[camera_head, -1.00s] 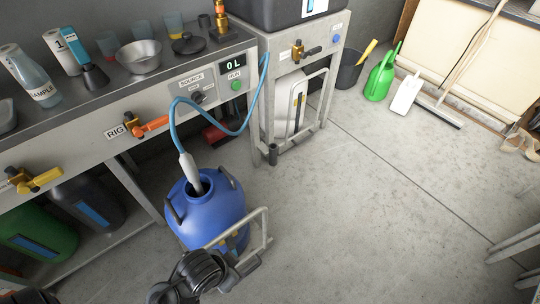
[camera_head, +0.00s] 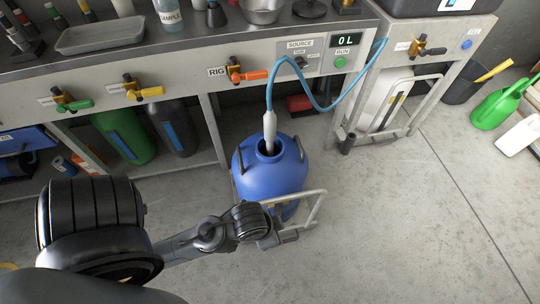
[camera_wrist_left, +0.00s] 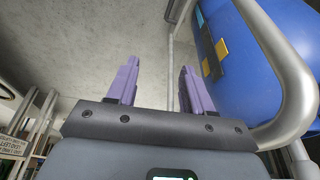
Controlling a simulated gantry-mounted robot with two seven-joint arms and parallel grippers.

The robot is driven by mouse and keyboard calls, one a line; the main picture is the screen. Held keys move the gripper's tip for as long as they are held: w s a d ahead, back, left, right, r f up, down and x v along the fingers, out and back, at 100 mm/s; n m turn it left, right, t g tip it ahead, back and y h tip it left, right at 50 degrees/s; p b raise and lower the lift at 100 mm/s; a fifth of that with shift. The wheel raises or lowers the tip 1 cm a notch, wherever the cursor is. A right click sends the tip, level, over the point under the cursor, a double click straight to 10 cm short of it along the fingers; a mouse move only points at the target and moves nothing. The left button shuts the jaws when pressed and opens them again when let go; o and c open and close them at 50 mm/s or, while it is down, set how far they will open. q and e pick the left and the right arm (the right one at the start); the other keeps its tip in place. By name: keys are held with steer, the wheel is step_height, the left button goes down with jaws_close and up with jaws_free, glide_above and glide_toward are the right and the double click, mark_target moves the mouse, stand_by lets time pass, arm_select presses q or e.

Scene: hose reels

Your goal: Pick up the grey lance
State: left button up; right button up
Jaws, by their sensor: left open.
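The grey lance (camera_head: 270,132) is a pale, slim handle on the end of a blue hose (camera_head: 279,75). It stands nearly upright in the neck of the blue drum (camera_head: 256,177), with its lower end hidden inside. My left arm comes in from the left in the head view, and its wrist is low in front of the drum, beside the metal frame. In the left wrist view my left gripper (camera_wrist_left: 160,78) has its purple fingers apart with nothing between them. The drum (camera_wrist_left: 270,60) is to their right there; the lance is not visible in that view. My right gripper is not in view.
A metal tube frame (camera_head: 313,208) stands in front of the drum. The hose loops up to the bench panel (camera_head: 312,62). Coloured handles, including an orange one (camera_head: 250,75), stick out from the bench front. The floor (camera_head: 400,220) to the right is clear.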

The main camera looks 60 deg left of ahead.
arm_select(q)
steer(key=o, duration=0.3)
stand_by(0.4)
